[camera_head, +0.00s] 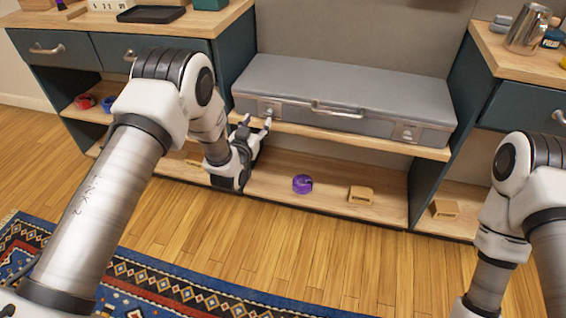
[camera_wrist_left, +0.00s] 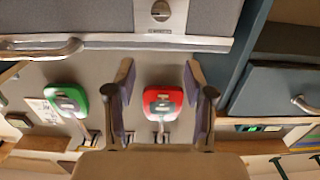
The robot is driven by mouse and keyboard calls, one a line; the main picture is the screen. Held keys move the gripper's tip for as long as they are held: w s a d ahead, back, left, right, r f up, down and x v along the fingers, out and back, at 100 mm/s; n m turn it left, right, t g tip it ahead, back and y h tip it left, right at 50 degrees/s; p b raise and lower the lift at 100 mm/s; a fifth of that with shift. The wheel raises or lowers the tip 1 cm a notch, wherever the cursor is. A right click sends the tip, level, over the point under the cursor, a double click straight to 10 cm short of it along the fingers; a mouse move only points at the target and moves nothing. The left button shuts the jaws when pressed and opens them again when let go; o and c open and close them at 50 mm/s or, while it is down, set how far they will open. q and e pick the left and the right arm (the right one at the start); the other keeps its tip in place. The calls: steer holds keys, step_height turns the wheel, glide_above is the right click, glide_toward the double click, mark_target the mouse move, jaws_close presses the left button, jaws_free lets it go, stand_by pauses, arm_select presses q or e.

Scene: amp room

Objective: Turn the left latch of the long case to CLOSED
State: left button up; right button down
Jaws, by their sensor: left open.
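The long grey case (camera_head: 340,88) lies shut on the wooden shelf between two dark cabinets. Its left latch (camera_head: 269,107) is on the front face near the left end. In the left wrist view the latch (camera_wrist_left: 160,11) is a round metal knob on a plate, with a small label too blurred to read. My left gripper (camera_head: 257,121) is just in front of and below this latch. In the left wrist view its fingers (camera_wrist_left: 158,68) are spread, empty, and apart from the latch. My right gripper is outside the picture.
The case's handle (camera_head: 337,110) and right latch (camera_head: 408,131) are farther right. A purple roll (camera_head: 302,184) and a tan block (camera_head: 361,194) lie on the lower shelf. A red-topped object (camera_wrist_left: 163,101) and a green-topped one (camera_wrist_left: 66,99) show beyond the fingers in the wrist view.

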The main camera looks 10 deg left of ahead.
arm_select(q)
steer(key=b, duration=0.3)
glide_toward(267, 115)
steer(key=w, duration=0.2)
steer(key=w+b, duration=0.1)
steer(key=w, duration=0.1)
steer(key=w+b, duration=0.1)
steer(key=w, duration=0.4)
steer(key=shift+w+d+f+b, duration=0.1)
steer(key=shift+w+f+b, duration=0.2)
steer(key=shift+b, duration=0.1)
jaws_close()
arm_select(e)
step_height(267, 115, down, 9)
